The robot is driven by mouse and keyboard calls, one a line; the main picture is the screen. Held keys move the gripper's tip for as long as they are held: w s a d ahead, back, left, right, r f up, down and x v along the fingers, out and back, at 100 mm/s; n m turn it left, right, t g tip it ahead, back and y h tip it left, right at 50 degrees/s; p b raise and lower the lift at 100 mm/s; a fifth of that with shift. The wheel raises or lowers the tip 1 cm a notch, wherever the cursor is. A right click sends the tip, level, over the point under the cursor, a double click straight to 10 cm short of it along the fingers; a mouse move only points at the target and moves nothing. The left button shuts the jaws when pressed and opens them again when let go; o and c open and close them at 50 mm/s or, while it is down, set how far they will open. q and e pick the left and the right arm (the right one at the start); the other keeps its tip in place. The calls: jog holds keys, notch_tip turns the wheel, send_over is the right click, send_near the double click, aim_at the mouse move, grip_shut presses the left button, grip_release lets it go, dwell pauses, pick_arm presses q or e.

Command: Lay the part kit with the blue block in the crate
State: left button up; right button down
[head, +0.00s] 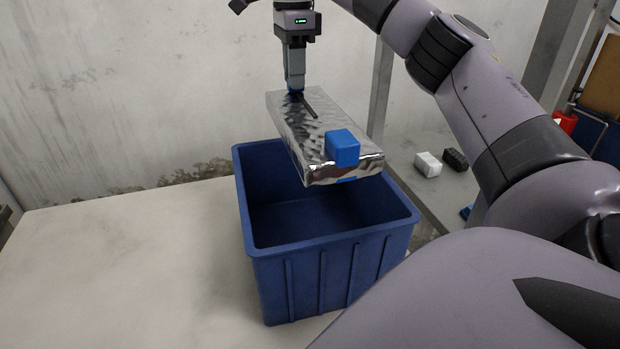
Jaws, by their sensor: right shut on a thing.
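The part kit (300,127) is a flat slab with a crinkled silver surface and a dark strip near its far end. The blue block (342,148) sits on its near end. My right gripper (295,92) points down and is shut on the far end of the kit. It holds the kit above the blue crate (325,245), over the crate's back and right part. The crate stands upright, open at the top, and the part of its inside that shows is empty. The kit hides some of the crate's back rim. My left gripper is not in view.
The crate stands on a pale table (130,260), which is clear to its left. A white block (428,164) and a black block (455,159) lie on a surface to the right, near a metal post. A wall stands close behind. My right arm fills the right side.

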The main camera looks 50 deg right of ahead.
aim_at(296, 101)
jog(key=shift+w+d, duration=0.15)
jog(key=shift+w, duration=0.05)
jog(key=shift+f, duration=0.2)
notch_tip(296, 101, down, 6)
jog(key=shift+r+b, duration=0.2)
jog(key=shift+b, duration=0.9)
notch_tip(296, 101, down, 14)
jog(key=shift+r+p, duration=0.15)
jog(key=shift+p, duration=0.2)
